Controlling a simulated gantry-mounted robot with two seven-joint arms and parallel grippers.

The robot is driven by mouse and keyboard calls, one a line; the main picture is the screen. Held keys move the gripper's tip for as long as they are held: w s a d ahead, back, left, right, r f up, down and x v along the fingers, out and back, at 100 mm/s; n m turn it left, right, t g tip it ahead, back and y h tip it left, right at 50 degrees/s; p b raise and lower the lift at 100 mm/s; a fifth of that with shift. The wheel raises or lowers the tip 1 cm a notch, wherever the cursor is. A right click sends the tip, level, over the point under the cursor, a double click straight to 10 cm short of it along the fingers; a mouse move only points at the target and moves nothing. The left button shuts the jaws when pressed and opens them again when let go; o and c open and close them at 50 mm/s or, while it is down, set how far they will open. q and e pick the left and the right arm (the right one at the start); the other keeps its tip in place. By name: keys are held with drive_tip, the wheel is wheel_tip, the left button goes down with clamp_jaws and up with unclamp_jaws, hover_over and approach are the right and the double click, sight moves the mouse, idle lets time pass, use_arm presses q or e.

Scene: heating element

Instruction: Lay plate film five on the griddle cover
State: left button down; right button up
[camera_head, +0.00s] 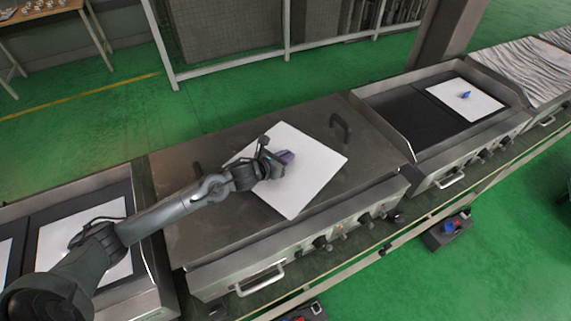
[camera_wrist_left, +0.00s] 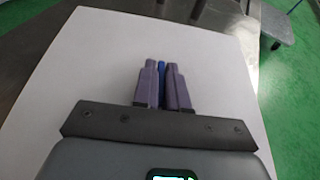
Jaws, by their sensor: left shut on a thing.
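Plate film five appears to be the white square sheet (camera_head: 312,170) over the middle of the closed steel griddle cover (camera_head: 200,232). It is turned at an angle to the cover's edges. I cannot tell whether it touches the cover or hangs just above it. My left gripper (camera_head: 287,157) is above the sheet's middle. In the left wrist view, the purple fingers of my left gripper (camera_wrist_left: 163,85) are shut on the sheet's small blue knob (camera_wrist_left: 162,68), mostly hidden between them. The sheet (camera_wrist_left: 90,75) fills much of that view. My right gripper is not in view.
The cover has a dark handle (camera_head: 341,127) just beyond the sheet. Open griddles stand at both sides; the right one holds another white sheet (camera_head: 466,99) with a blue knob. A white sheet (camera_head: 60,245) lies in the left one, partly behind my arm.

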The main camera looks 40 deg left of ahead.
use_arm(q)
drive_tip(key=shift+d+f, duration=0.1)
drive_tip(key=shift+f, duration=1.85)
drive_tip(key=shift+b, duration=0.3)
drive_tip(key=shift+f, duration=0.2)
drive_tip(key=c, duration=1.2)
unclamp_jaws()
drive_tip(key=shift+o, duration=0.2)
drive_tip(key=shift+r, duration=0.15)
